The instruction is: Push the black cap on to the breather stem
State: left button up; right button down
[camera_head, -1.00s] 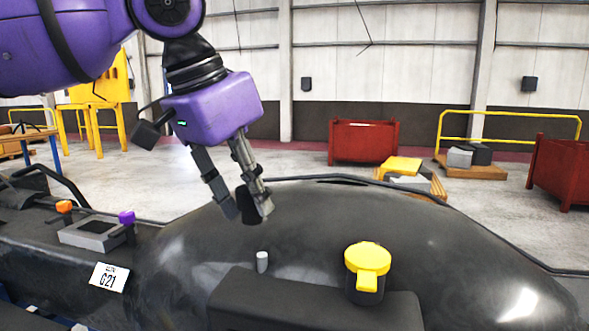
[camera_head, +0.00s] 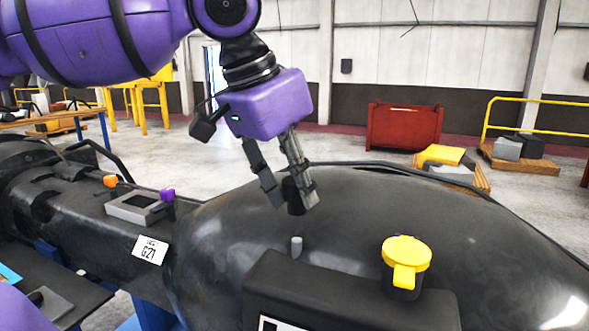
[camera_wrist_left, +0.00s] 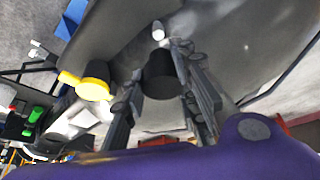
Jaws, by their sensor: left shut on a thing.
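My left gripper (camera_head: 289,202) is shut on the black cap (camera_head: 293,196), a small dark cylinder, and holds it above the casting. In the left wrist view the cap (camera_wrist_left: 161,74) sits between the two fingers. The breather stem (camera_head: 296,246) is a short light grey peg standing upright on the black casting. It lies below the cap in the head view, with a gap between them. In the left wrist view the stem (camera_wrist_left: 158,33) shows just beyond the cap, apart from it. My right gripper is in neither view.
A yellow-lidded filler (camera_head: 405,262) stands right of the stem. A grey box (camera_head: 134,207) with orange and purple knobs and a G21 label (camera_head: 150,250) are at the left. A red bin (camera_head: 404,127) and pallets stand on the floor behind.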

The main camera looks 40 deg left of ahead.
aim_at(289, 213)
pick_arm(q)
jog(key=shift+f, duration=1.8)
dwell(0.6)
jog(key=shift+f, duration=1.3)
jog(key=shift+f, duration=0.4)
jog(key=o, duration=1)
